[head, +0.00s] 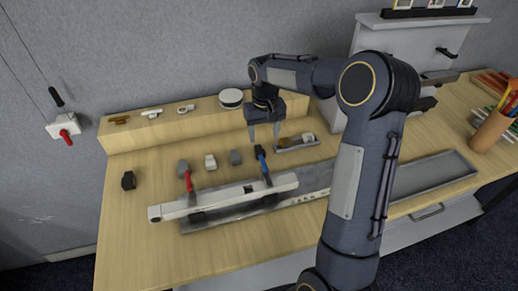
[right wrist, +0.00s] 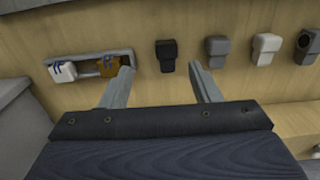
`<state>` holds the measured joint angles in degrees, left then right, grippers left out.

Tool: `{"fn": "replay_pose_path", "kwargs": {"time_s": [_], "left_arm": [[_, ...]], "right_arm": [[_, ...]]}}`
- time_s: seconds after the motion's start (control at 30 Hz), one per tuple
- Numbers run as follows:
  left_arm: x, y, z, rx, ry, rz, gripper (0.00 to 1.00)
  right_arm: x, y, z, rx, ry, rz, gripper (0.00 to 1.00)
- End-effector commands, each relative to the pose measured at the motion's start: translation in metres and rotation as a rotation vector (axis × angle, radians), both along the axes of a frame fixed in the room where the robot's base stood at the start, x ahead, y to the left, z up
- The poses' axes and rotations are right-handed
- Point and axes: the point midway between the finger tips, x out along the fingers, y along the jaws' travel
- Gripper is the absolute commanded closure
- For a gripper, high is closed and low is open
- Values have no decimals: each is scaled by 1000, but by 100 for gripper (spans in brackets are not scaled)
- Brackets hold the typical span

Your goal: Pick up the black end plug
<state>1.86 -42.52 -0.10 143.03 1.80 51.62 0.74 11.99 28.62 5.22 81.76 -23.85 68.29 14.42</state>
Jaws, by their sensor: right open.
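The black end plug (right wrist: 166,56) lies on the wooden tabletop in the right wrist view, between my right gripper's fingertips (right wrist: 161,66) as seen there. The fingers are apart and nothing is held. In the head view the black plug (head: 260,151) shows just below the right gripper (head: 264,139), close to a blue-handled tool (head: 265,171). My gripper points down above the table; the exact gap to the plug is hard to tell. My left gripper is not in view.
A grey plug (head: 235,157), a white plug (head: 210,161) and another grey plug (head: 183,167) stand in a row to the left. A small tray (head: 297,147) is at right. A raised wooden shelf (head: 150,133) runs behind. A long white rail (head: 222,198) lies in front.

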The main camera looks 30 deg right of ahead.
Motion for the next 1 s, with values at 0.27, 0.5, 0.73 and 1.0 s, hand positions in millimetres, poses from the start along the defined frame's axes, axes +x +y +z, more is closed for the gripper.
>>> {"fn": "replay_pose_path", "kwargs": {"time_s": [0.27, 0.5, 0.73, 1.0], "left_arm": [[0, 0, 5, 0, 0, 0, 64], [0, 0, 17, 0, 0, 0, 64], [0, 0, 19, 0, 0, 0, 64], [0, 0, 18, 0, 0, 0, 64]], "right_arm": [[4, -1, -30, -5, 14, -3, 44], [7, 7, -62, -3, 14, -3, 44], [7, 6, -82, -4, 10, -3, 44], [7, 6, -82, -4, 8, -3, 54]]}}
